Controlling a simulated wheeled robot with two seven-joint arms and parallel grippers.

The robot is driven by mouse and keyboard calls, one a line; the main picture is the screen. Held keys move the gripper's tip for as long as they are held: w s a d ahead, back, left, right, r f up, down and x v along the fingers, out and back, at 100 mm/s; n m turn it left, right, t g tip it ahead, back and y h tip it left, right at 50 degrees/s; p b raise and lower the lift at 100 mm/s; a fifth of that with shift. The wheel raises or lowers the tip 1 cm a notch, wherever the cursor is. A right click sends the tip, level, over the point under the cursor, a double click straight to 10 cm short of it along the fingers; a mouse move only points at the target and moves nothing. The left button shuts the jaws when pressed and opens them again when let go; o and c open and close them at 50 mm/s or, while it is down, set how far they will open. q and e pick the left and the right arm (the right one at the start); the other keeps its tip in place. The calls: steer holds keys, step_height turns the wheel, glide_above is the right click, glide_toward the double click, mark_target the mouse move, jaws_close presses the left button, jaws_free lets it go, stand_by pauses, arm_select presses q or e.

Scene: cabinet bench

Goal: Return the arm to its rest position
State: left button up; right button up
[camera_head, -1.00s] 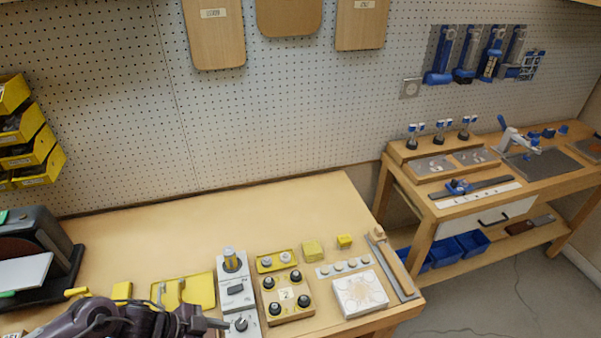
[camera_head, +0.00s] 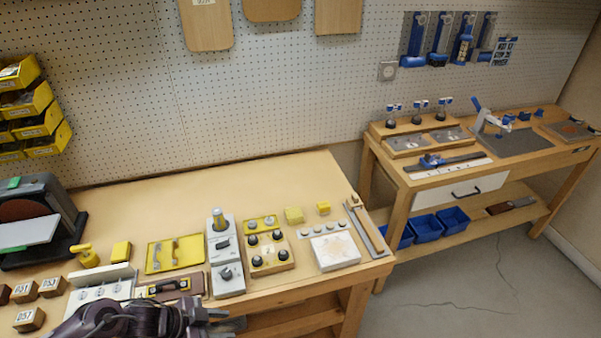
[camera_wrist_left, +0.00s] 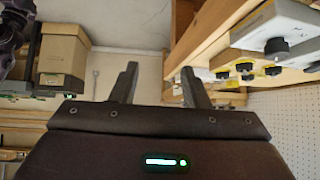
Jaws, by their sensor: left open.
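My left arm comes in at the bottom left of the head view, in front of the near bench edge. Its left gripper (camera_head: 222,322) is at the bottom, below the grey device with knobs, and looks empty. In the left wrist view the gripper (camera_wrist_left: 160,85) shows two dark fingers standing apart with nothing between them. The bench underside and edge (camera_wrist_left: 215,30) are beside the fingers on the right in that view. My right gripper is in neither view.
The wooden bench (camera_head: 290,180) holds a grey device (camera_head: 225,250), a yellow tray (camera_head: 175,254), a knob box (camera_head: 270,256), a white plate (camera_head: 335,251) and numbered blocks (camera_head: 28,320). A second bench (camera_head: 480,195) stands right. A cardboard box (camera_wrist_left: 62,50) shows in the wrist view. Floor between is clear.

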arm_select(q)
steer(key=w+a+f+n+t+y+b, duration=0.1)
steer(key=w+a+f+n, duration=0.1)
steer(key=f, duration=0.4)
steer(key=w+a+f+n+t+y+b, duration=0.1)
steer(key=a+f+n+t+b, duration=0.1)
steer(key=f, duration=0.5)
steer(key=s+a+f+n+y+b, duration=0.1)
steer(key=s+a+f+n+y, duration=0.15)
steer(key=f, duration=0.45)
steer(key=s+a+f+n+y+b, duration=0.1)
steer(key=s+f, duration=0.3)
steer(key=f, duration=0.4)
steer(key=s+d+f+n+g+y+b, duration=0.1)
steer(key=s+f+g, duration=0.1)
steer(key=s+f, duration=0.3)
steer(key=s+d+f+n+g+y, duration=0.1)
steer(key=s+f, duration=0.4)
steer(key=s, duration=0.8)
steer(key=s+d+f+n+g+y+b, duration=0.1)
steer(key=s+f+n+g, duration=0.1)
steer(key=s+f, duration=0.4)
steer(key=s, duration=0.3)
steer(key=shift+s+g+b, duration=0.15)
steer(key=shift+g+b, duration=0.2)
steer(key=shift+g, duration=0.05)
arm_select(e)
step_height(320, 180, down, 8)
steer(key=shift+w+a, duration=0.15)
